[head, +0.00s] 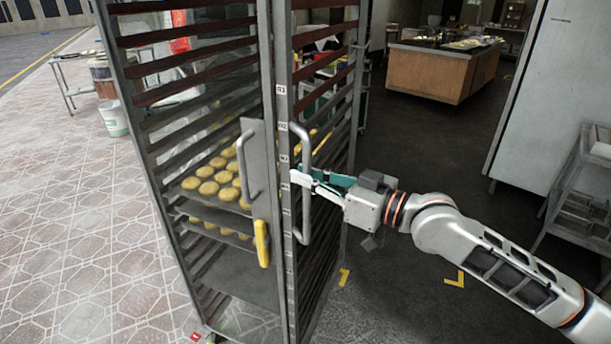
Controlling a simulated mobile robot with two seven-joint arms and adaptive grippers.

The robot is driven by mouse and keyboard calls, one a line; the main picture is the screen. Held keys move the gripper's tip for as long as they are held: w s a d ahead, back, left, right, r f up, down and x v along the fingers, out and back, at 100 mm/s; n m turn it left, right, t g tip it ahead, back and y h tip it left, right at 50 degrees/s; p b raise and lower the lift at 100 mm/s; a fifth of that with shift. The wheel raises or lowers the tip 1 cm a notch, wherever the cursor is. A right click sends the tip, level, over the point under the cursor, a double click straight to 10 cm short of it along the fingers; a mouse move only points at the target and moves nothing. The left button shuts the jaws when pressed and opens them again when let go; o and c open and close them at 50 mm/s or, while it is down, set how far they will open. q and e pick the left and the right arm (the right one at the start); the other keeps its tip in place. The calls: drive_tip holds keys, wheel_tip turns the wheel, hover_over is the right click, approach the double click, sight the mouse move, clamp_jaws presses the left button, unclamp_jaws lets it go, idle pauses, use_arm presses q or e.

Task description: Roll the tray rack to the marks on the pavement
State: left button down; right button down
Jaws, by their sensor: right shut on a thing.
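The tall metal tray rack (277,290) stands upright in the middle of the head view. Trays of round yellow buns (208,187) sit on its rails. A grey vertical bar handle (304,228) is on its near right post. My right gripper (308,181) reaches in from the right and is shut on this handle. My left gripper is not in view. Yellow corner marks (455,279) lie on the dark floor right of the rack. The rack's base is partly cut off.
Open pavement lies left of the rack. A side table (68,76) and a white bucket (113,119) stand at the back left. A wooden counter (435,73) stands behind right. A white panel (525,90) and a metal cart (575,190) bound the right side.

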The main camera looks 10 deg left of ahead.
drive_tip(key=shift+s+a+r, duration=0.1)
drive_tip(key=shift+s+a, duration=0.15)
drive_tip(key=c, duration=2.1)
unclamp_jaws()
drive_tip(key=v, duration=1.2)
